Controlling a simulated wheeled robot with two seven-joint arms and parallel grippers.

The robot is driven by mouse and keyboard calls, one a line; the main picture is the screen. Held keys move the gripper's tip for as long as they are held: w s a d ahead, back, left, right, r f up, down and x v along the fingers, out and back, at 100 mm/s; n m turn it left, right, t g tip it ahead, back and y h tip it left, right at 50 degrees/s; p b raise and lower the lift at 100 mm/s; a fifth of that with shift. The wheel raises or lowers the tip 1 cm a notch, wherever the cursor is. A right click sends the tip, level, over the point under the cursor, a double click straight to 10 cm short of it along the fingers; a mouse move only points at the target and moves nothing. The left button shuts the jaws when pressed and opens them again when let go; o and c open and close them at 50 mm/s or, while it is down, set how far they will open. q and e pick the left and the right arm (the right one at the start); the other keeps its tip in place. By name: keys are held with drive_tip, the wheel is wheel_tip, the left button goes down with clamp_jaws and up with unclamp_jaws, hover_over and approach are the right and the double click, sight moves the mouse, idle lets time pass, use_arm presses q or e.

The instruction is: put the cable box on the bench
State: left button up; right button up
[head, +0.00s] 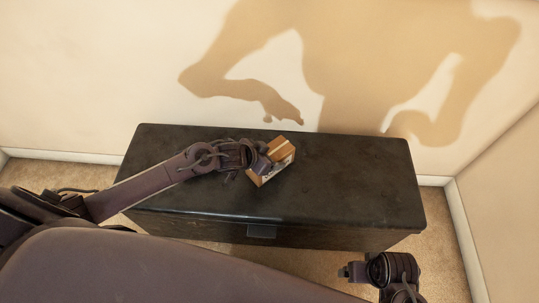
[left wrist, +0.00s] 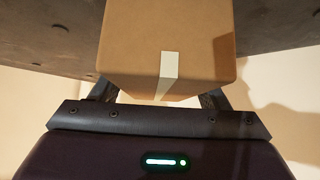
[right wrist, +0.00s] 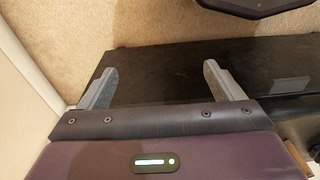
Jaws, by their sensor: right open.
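The cable box (head: 280,153) is a small brown cardboard box with a pale label, over the middle of the dark bench (head: 350,190). My left gripper (head: 262,165) is at its near left side. In the left wrist view the box (left wrist: 200,45) with its white tape strip sits between the fingers, which look closed on its sides. I cannot tell whether its underside touches the bench top. My right gripper (head: 345,271) is low in front of the bench's right end. In the right wrist view its fingers (right wrist: 160,75) are wide apart with nothing between them.
The bench top is clear on both sides of the box. A beige wall (head: 90,70) stands behind the bench and another wall (head: 510,180) to the right. Tan carpet (head: 445,240) lies around the bench.

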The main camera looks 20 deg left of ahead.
use_arm(q)
drive_tip(key=shift+o, duration=1.2)
drive_tip(key=shift+r, duration=0.15)
drive_tip(key=shift+s+a+r, duration=0.1)
drive_tip(key=shift+s+r, duration=0.1)
drive_tip(key=shift+r, duration=0.05)
drive_tip(key=p+v, duration=0.3)
drive_tip(key=v, duration=0.8)
drive_tip(key=shift+s+p, duration=0.2)
drive_tip(key=shift+p, duration=0.15)
use_arm(e)
wheel_tip(320, 180, down, 12)
drive_tip(key=s+d, duration=0.1)
drive_tip(key=d, duration=0.1)
drive_tip(key=shift+r+t, duration=0.25)
drive_tip(key=shift+t, duration=0.05)
drive_tip(key=shift+s, duration=0.15)
